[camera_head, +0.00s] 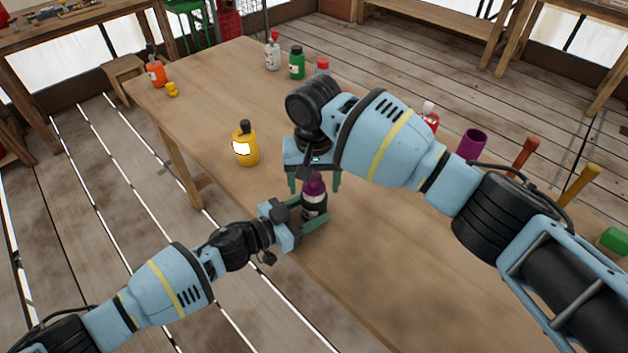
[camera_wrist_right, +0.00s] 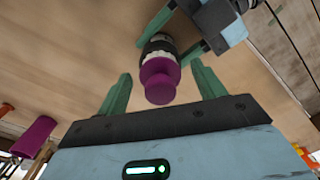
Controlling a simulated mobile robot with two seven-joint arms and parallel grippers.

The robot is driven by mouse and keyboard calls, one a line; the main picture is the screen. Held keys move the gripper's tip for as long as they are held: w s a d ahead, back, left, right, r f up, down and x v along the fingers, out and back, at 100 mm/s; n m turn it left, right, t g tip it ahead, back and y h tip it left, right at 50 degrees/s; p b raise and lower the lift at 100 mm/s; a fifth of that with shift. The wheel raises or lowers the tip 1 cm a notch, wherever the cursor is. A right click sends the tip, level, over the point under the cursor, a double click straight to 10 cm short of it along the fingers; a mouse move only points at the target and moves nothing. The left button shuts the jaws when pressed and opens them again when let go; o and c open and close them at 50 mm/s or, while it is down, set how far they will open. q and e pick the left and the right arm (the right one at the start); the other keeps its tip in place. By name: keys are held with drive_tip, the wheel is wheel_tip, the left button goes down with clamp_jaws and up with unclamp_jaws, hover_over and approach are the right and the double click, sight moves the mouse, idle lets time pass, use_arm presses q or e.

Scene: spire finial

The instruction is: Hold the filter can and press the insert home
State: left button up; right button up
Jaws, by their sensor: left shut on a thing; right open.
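The filter can (camera_head: 312,207) is a dark can with a pale label band, upright near the table's front edge. My left gripper (camera_head: 314,214) is shut on it from the left side. The purple insert (camera_head: 315,186) sits on top of the can and stands proud of it. My right gripper (camera_head: 315,182) is open above the can, pointing down. In the right wrist view, the purple insert (camera_wrist_right: 160,82) shows between the open right fingers (camera_wrist_right: 162,88), with a gap on both sides. The can (camera_wrist_right: 157,46) is behind it. How deep the insert sits is hidden.
A yellow bottle (camera_head: 246,147) stands left of the grippers. A purple cup-like piece (camera_head: 472,144) stands right, behind my right arm. Orange (camera_head: 156,72), white (camera_head: 273,54) and green (camera_head: 297,64) bottles are at the far end. The front right of the table (camera_head: 400,300) is bare.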

drive_tip(key=shift+o, duration=0.4)
drive_tip(key=o, duration=0.4)
drive_tip(key=shift+r, duration=0.15)
drive_tip(key=shift+r, duration=3.35)
clamp_jaws()
